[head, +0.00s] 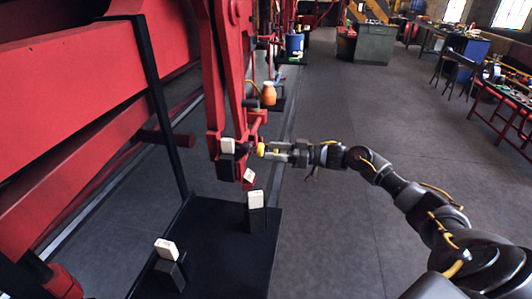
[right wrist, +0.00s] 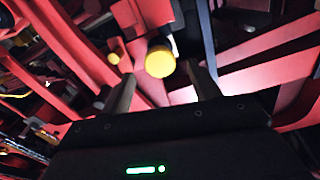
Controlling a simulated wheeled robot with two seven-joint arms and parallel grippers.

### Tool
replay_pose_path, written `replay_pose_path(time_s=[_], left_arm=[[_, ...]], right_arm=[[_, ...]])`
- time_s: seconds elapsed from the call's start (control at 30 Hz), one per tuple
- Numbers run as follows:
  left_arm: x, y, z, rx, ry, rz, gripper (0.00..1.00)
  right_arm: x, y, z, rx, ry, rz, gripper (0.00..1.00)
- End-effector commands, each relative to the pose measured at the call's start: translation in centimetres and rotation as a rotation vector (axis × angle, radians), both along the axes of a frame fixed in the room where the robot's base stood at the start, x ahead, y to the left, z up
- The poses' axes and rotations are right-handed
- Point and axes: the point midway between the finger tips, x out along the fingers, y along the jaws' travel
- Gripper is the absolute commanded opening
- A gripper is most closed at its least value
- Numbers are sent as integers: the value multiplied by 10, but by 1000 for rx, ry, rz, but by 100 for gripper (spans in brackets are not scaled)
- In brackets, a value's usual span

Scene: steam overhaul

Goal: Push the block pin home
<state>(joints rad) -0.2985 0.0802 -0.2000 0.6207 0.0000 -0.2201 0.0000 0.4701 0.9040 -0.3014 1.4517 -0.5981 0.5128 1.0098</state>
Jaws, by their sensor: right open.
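A pin with a round yellow end (head: 261,149) sits at the lower end of the red upright lever (head: 214,100); I take it for the block pin. My right gripper (head: 272,152) comes in from the right, level with the yellow end and close to it. In the right wrist view the yellow end (right wrist: 160,61) faces me between and beyond the two open fingers (right wrist: 164,82). Nothing shows clamped in them. Whether a finger touches the pin, and how deep the pin sits, I cannot tell. My left gripper is out of view.
A small red-and-white piece (head: 249,176) is under the pin. An orange jar (head: 268,93) stands behind.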

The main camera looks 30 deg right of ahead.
Motion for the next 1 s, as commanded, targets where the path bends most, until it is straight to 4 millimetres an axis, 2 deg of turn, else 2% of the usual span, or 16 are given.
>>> replay_pose_path(time_s=[0.03, 0.2, 0.4, 1.0], left_arm=[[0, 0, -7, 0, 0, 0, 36], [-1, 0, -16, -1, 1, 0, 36], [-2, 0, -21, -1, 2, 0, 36], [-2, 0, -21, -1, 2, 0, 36]], right_arm=[[-8, -9, -5, -4, 2, -1, 61], [-29, -32, -4, -4, 2, 0, 61], [-44, -48, -2, -1, 1, 0, 61], [-46, -51, 0, 0, 0, 1, 61]])
